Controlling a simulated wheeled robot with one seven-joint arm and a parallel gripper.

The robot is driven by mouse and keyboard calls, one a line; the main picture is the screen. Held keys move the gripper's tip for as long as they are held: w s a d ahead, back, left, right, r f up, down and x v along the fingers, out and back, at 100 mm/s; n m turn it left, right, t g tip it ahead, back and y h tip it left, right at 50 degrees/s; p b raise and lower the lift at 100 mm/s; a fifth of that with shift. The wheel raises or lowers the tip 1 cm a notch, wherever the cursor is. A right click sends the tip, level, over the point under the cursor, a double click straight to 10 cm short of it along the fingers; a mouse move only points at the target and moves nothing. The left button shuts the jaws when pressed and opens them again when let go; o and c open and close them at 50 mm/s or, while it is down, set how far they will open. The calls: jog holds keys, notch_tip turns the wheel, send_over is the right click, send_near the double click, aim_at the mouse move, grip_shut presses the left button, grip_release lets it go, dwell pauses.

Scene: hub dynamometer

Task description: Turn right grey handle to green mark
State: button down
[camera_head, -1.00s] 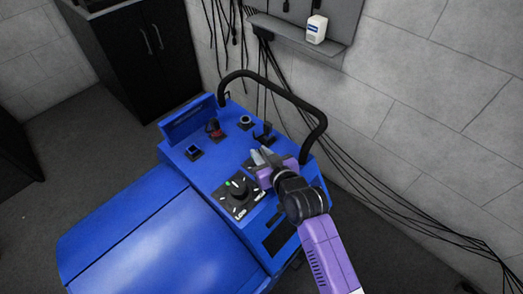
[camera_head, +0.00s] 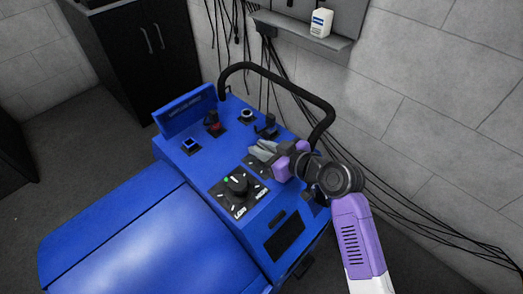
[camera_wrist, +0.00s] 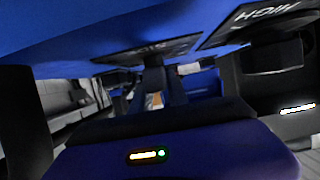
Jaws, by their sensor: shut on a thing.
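My gripper (camera_head: 263,150) is over the small black plate (camera_head: 252,162) on the blue console, behind the large LOW–HIGH dial. Its grey fingers are shut on a small dark handle, mostly hidden by them in the head view. In the wrist view the handle (camera_wrist: 153,78) stands out from its black plate (camera_wrist: 150,50), between the fingers. A green mark (camera_head: 226,180) shows on the LOW–HIGH dial plate (camera_head: 240,208), beside its black knob (camera_head: 238,185). I cannot make out a green mark at the held handle.
A black tube rail (camera_head: 275,75) arches along the console's back, close behind my gripper. A red-and-black switch (camera_head: 213,124) and other small controls stand to the left. The grey wall with hanging cables lies behind. The blue cover (camera_head: 140,240) in front is clear.

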dwell(0.3)
jog(key=c, duration=1.3)
grip_release()
jog(key=shift+v, duration=3.9)
